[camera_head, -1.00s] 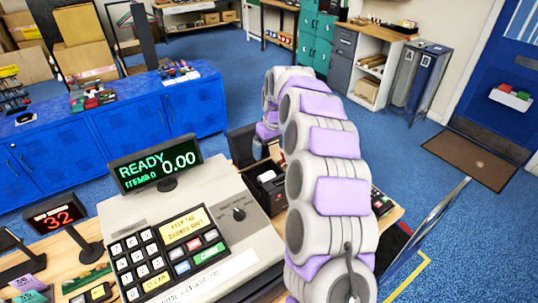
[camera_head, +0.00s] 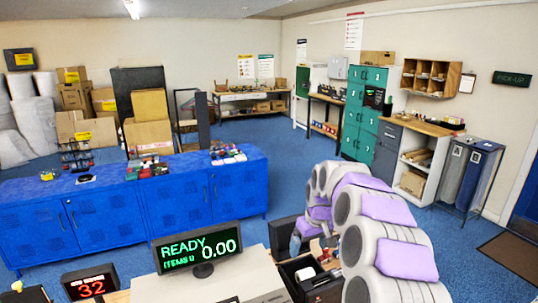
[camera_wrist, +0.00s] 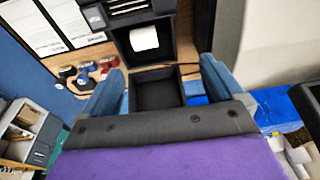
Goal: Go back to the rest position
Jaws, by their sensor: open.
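My gripper (camera_wrist: 162,66) shows in the wrist view with its two blue fingers spread wide apart. Nothing is held between them. Beyond the fingers is an open black box (camera_wrist: 155,95), with a white roll (camera_wrist: 144,38) in a black holder behind it. In the head view my grey and purple arm rises at the lower right and bends over away from me.
A till display (camera_head: 197,246) reading READY 0.00 and a red number display (camera_head: 90,283) stand at the near counter. A long blue cabinet (camera_head: 110,217) is beyond. Teal lockers (camera_head: 362,118) and shelves stand at the back right. Blue floor between is open.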

